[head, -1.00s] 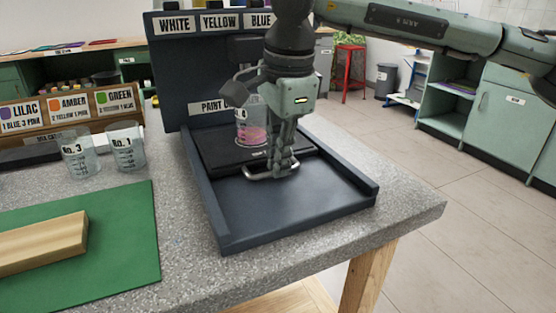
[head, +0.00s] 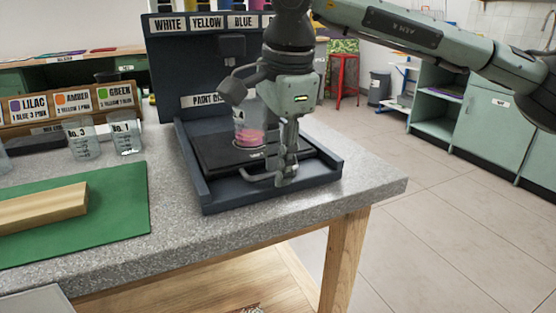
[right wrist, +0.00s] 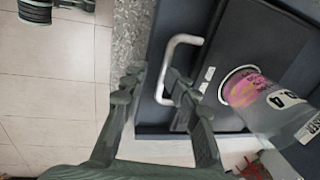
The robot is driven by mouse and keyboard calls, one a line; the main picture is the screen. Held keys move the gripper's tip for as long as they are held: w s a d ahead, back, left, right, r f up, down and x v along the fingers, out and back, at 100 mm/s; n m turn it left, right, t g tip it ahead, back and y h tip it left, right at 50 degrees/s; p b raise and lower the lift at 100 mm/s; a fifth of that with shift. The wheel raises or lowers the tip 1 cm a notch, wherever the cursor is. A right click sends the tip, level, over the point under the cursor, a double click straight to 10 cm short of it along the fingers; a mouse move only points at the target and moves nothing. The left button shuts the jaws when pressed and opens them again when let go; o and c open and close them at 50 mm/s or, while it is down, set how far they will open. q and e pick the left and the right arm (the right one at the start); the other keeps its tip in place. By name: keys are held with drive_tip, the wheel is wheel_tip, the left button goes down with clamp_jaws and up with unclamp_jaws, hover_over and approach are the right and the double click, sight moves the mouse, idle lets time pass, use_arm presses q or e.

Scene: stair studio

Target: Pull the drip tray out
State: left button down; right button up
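The drip tray (head: 213,158) is a flat black tray in the dark blue dispenser base, with a bent metal handle (head: 258,179) at its front. The handle shows in the right wrist view (right wrist: 166,66). My right gripper (head: 287,178) is down at the handle. A clear cup (head: 249,128) with pink contents stands upright on the tray, partly hidden by my gripper. My left gripper is not in view.
The blue base (head: 270,197) has raised side rims, and bench surface lies bare before it. Cups No. 3 (head: 82,140) and No. 1 (head: 125,136) stand at left. A wooden block (head: 40,208) lies on a green mat (head: 120,215). Open floor (head: 440,220) is at right.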

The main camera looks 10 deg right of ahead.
wheel_tip(320, 180, up, 9)
drive_tip(key=s+p, duration=0.1)
drive_tip(key=p, duration=0.4)
drive_tip(key=shift+s+d, duration=0.15)
drive_tip(key=shift+s, duration=0.15)
idle(0.4)
drive_tip(key=shift+f, duration=0.15)
wheel_tip(320, 180, up, 12)
drive_tip(key=s, duration=0.2)
drive_tip(key=shift+d, duration=0.25)
idle(0.3)
